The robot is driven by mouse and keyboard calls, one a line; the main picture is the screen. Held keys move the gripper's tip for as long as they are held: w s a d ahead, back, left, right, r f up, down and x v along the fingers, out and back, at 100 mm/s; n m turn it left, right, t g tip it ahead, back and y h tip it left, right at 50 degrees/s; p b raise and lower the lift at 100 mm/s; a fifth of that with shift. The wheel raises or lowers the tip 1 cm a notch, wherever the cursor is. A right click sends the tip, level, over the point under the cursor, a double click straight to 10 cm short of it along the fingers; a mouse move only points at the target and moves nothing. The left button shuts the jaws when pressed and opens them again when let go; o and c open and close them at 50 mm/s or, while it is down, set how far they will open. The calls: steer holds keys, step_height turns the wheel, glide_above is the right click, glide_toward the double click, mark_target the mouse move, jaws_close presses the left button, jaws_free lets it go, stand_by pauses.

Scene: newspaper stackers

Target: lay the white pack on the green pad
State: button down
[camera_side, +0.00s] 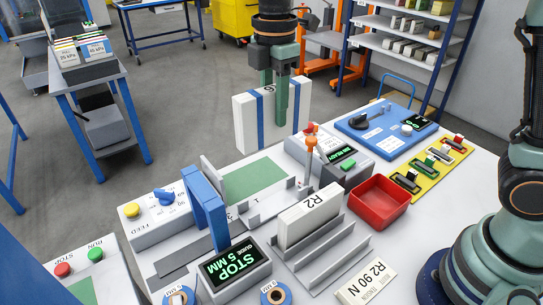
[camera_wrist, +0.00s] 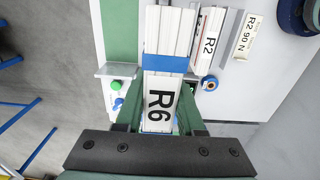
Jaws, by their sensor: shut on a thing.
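My gripper (camera_side: 280,105) is shut on a white pack (camera_side: 246,124) with blue straps and holds it upright, above the far side of the work table. In the wrist view the pack (camera_wrist: 167,35) sits between the fingers and its end reads R6. The green pad (camera_side: 255,178) lies flat on the table, nearer the side camera than the pack and lower. Its surface looks bare, with part of it hidden behind a grey plate and the blue arch. A green strip shows left of the pack in the wrist view.
A blue arch (camera_side: 206,207) and an upright grey plate (camera_side: 212,175) stand left of the pad. A control box (camera_side: 330,152) with an orange-topped lever stands right. Another white pack, R2 (camera_side: 310,215), stands in a grey rack in front. A red tray (camera_side: 380,200) is farther right.

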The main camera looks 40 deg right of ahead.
steer(key=shift+w+r, duration=0.1)
steer(key=shift+w, duration=0.15)
steer(key=w+f, duration=1.1)
steer(key=shift+d+f, duration=0.35)
steer(key=shift+d, duration=0.05)
steer(key=shift+w+f, duration=0.1)
steer(key=shift+f, duration=0.05)
steer(key=shift+f, duration=3.8)
steer(key=shift+f, duration=0.55)
steer(key=shift+c, duration=2.2)
jaws_free()
